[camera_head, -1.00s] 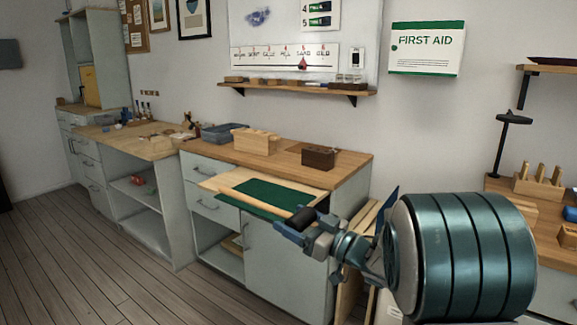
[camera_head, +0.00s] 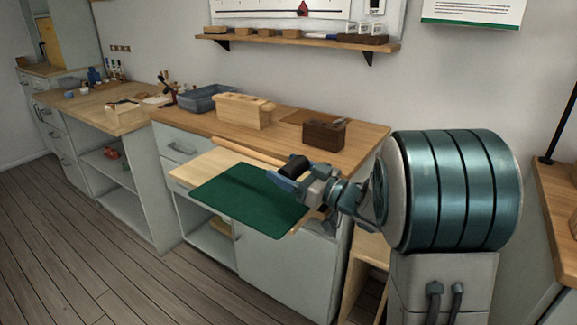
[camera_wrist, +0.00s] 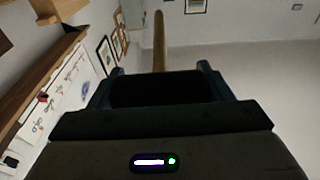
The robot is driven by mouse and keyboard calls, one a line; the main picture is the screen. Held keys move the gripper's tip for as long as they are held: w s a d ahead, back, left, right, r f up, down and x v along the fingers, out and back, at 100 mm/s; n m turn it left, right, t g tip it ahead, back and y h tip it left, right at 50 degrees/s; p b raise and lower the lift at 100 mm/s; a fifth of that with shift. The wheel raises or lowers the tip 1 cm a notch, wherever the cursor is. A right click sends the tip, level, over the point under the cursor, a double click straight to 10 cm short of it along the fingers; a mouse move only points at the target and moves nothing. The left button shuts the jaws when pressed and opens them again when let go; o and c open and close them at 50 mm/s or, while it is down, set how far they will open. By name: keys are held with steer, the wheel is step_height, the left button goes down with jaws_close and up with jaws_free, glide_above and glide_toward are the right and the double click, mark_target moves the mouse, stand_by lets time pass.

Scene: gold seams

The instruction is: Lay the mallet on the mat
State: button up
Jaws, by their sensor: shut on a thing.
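The mallet (camera_head: 246,151) has a long pale wooden handle and a black head. My gripper (camera_head: 287,174) is shut on the mallet's black head, and the handle points away to the left in the head view. In the wrist view the black head (camera_wrist: 165,88) fills the space between the fingers, and the handle (camera_wrist: 159,40) sticks up beyond it. The green mat (camera_head: 245,205) lies on a pale pulled-out board (camera_head: 200,165) at the front of the cabinet. The mallet is beyond the mat's far edge in the head view; its height over the board is hard to tell.
A pale wooden block (camera_head: 242,111), a dark wooden block (camera_head: 324,134) and a blue-grey bin (camera_head: 205,98) stand on the worktop (camera_head: 365,140) behind. A shelf (camera_head: 300,44) with small blocks hangs above. The mat's surface is clear.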

mark_target(290, 206)
steer(key=shift+f+b, duration=2.9)
steer(key=shift+f, duration=1.1)
steer(key=o, duration=1.2)
steer(key=p+v, duration=0.1)
steer(key=v, duration=1.3)
steer(key=shift+r, duration=0.1)
